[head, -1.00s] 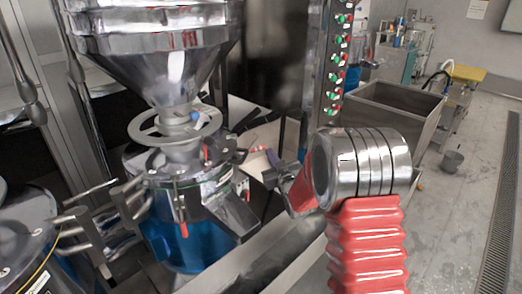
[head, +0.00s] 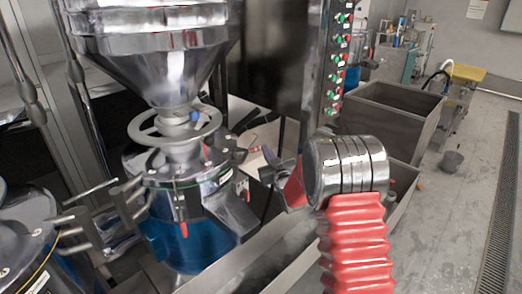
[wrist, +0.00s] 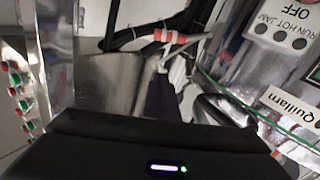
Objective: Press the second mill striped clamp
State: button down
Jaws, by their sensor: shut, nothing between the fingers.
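The mill (head: 185,185) has a blue lower body, a metal lid and a handwheel under a steel hopper. A red-and-white striped clamp (wrist: 170,37) lies across the upper middle of the wrist view. In the head view, a small red-and-white piece, likely the same clamp (head: 254,150), shows at the mill's right side. My gripper (head: 268,168) is shut and empty, just to the right of and below this piece. Its dark fingers (wrist: 162,97) show below the clamp in the wrist view, apparently apart from it. The exact gap in depth cannot be told.
A red-handled clamp (head: 183,228) hangs on the mill's front. A metal chute (head: 232,212) juts out at its right. A button panel (head: 338,60) stands behind, with a steel bin (head: 390,120) to the right. Another metal vessel (head: 28,235) is at the lower left.

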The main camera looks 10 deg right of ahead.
aim_at(253, 151)
jog(key=w+f, duration=0.3)
jog(key=w, duration=0.4)
jog(key=shift+w+a+f, duration=0.2)
jog(key=shift+w+f, duration=0.05)
jog(key=shift+w, duration=0.05)
